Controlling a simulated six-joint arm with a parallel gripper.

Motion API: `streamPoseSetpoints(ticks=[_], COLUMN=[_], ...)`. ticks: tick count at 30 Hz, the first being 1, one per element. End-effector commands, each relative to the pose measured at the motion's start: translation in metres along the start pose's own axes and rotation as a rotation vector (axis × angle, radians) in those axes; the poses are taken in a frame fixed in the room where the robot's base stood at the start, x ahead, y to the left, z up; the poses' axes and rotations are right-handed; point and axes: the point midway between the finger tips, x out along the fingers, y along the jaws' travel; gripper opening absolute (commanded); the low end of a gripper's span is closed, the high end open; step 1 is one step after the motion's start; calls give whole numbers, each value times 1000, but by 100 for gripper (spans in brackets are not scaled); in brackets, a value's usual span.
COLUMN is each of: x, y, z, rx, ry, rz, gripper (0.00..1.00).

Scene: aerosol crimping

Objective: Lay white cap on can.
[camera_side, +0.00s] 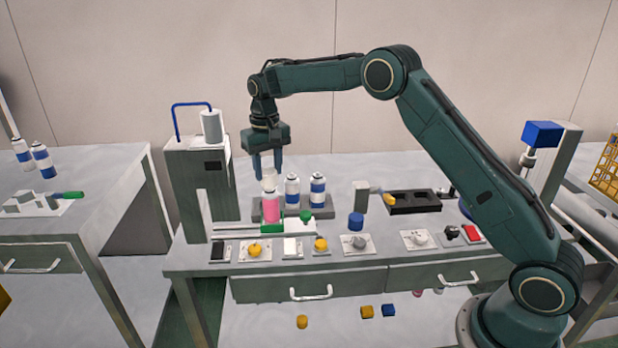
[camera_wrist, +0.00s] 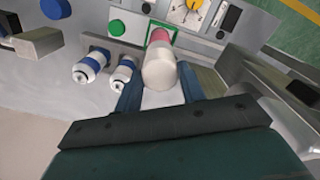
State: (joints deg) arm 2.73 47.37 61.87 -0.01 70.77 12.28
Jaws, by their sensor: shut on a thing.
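The pink can (camera_side: 271,210) stands upright at the front left of the bench, in line with a green block. The white cap (camera_side: 269,182) is directly above it, between the fingers of my gripper (camera_side: 267,174). In the wrist view the white cap (camera_wrist: 159,72) sits between the fingertips of my gripper (camera_wrist: 160,95) and hides most of the pink can (camera_wrist: 160,36). My gripper points down and is shut on the cap. I cannot tell whether the cap touches the can's top.
Blue-and-white cans (camera_side: 292,190) stand in a grey rack just right of the pink can. A tall grey machine (camera_side: 200,175) rises close on the left. Small panels with a yellow button (camera_side: 255,250) and knobs line the front edge. A black tray (camera_side: 412,202) is farther right.

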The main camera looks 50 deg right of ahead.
Motion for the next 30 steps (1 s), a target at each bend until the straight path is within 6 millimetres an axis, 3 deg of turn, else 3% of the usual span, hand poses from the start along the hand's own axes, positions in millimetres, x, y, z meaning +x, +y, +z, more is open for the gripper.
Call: streamPoseSetpoints(ticks=[12, 30], x=[16, 17], y=[0, 0], z=[0, 0], rx=[0, 0], ry=[0, 0], rz=[0, 0], gripper=[30, 30])
